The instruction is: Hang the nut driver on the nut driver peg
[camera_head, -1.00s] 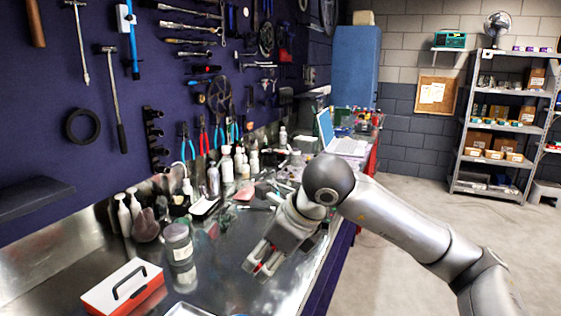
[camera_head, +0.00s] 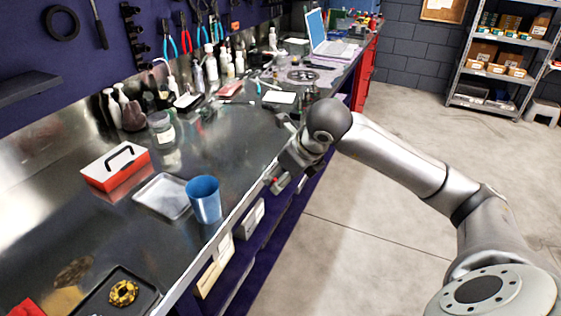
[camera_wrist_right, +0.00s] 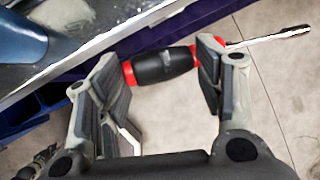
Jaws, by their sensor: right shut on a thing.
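The nut driver (camera_wrist_right: 165,66) has a black handle with red ends and a thin bright metal shaft. My right gripper (camera_wrist_right: 160,75) is shut on its handle, which lies across between the fingers. The shaft points to the right in the right wrist view. In the head view my right gripper (camera_head: 277,181) is at the bench's front edge, with a small red part of the nut driver (camera_head: 274,181) showing. The dark blue tool wall (camera_head: 100,62) runs along the bench at upper left; I cannot pick out the nut driver peg. My left gripper is out of view.
The metal bench (camera_head: 110,225) carries a blue cup (camera_head: 204,199), a shallow tray (camera_head: 163,195), a red and white box (camera_head: 115,166), a jar (camera_head: 161,127) and several bottles. A dark shelf (camera_head: 28,85) juts from the wall.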

